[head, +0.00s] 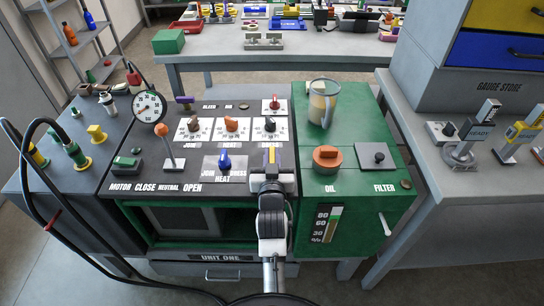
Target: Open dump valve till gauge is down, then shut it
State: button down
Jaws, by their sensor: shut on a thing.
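My gripper (271,158) is over the right part of the dark control panel, right of the blue selector lever (225,160). It is shut on a small part with a yellow strip (271,155), mostly hidden by the fingers. This may be the dump valve's handle; I can read no label on it, and how far it is turned cannot be told. The round white pressure gauge (149,107) stands upright at the panel's left. Its dial faces me, but the needle's reading is too small to tell.
Knobs on white plates (231,125) sit just behind my gripper, with a red knob (275,104) farther back. A grey lever (170,145) stands near the gauge. The green oil unit (345,205) with a clear jug (322,102) is on the right. Black hoses (41,190) loop at the left.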

jog(key=shift+n+y+p, duration=0.6)
jog(key=shift+y+p, duration=0.3)
jog(key=shift+p, duration=0.15)
jog(key=c, duration=1.4)
grip_release()
jog(key=shift+o, duration=0.2)
jog(key=shift+s, duration=0.1)
